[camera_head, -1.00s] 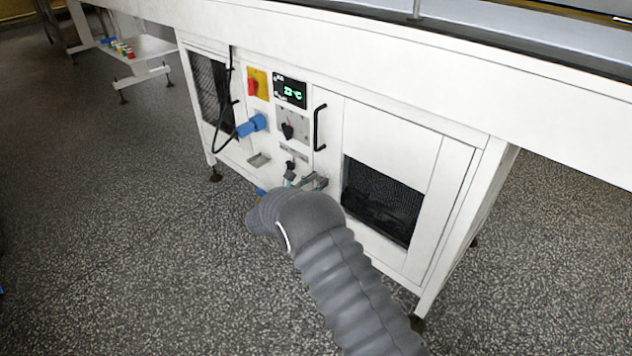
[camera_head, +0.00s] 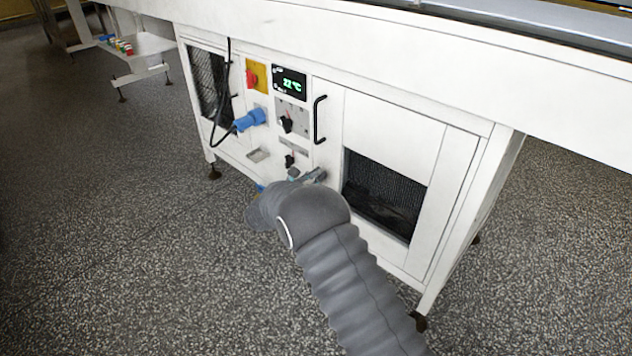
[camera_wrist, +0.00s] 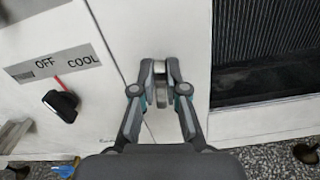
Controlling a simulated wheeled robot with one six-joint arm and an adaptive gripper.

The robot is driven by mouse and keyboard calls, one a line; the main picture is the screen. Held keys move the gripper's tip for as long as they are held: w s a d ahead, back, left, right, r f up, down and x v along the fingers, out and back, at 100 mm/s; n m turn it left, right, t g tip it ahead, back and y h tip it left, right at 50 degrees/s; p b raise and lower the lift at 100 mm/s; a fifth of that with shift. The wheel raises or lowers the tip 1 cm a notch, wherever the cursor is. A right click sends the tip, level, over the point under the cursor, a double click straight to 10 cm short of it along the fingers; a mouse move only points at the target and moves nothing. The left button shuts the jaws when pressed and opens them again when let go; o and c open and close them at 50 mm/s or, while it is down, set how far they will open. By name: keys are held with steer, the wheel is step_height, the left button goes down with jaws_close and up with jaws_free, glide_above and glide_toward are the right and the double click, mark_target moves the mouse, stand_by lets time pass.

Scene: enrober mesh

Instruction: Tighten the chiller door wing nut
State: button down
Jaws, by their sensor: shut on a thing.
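The chiller door wing nut (camera_wrist: 160,68) shows in the wrist view as a small metal piece at the white door face, mostly covered by my fingers. My gripper (camera_wrist: 160,88) is shut on it, with one fingertip pad on each side. In the head view my gripper (camera_head: 306,176) is low on the cabinet front, below the black door handle (camera_head: 320,119). My grey sleeved arm hides much of it there, and the wing nut cannot be made out in that view.
A black knob (camera_wrist: 61,104) under an OFF/COOL label is left of my gripper. A dark mesh vent (camera_wrist: 266,50) is to the right. In the head view, a blue plug (camera_head: 251,120) with a black cable and a temperature display (camera_head: 289,83) sit higher up. Speckled floor (camera_head: 120,260) is clear at left.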

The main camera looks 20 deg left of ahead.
steer(key=m+b, duration=0.2)
steer(key=b, duration=0.1)
steer(key=m+b, duration=0.2)
steer(key=m, duration=0.1)
steer(key=d+f+m+b, duration=0.1)
steer(key=m+b, duration=0.2)
steer(key=shift+s+d+b, duration=0.1)
steer(key=shift+s+b, duration=0.1)
steer(key=shift+b, duration=0.15)
steer(key=shift+s+d+f+m, duration=0.1)
steer(key=shift+f+m, duration=0.05)
steer(key=shift+m, duration=1.15)
steer(key=shift+w+d+f+m, duration=0.1)
steer(key=shift+f+m, duration=0.1)
steer(key=shift+m, duration=1.1)
steer(key=shift+s+f+m, duration=0.1)
steer(key=shift+f+m, duration=0.05)
steer(key=shift+m, duration=1.45)
steer(key=c, duration=1.2)
jaws_free()
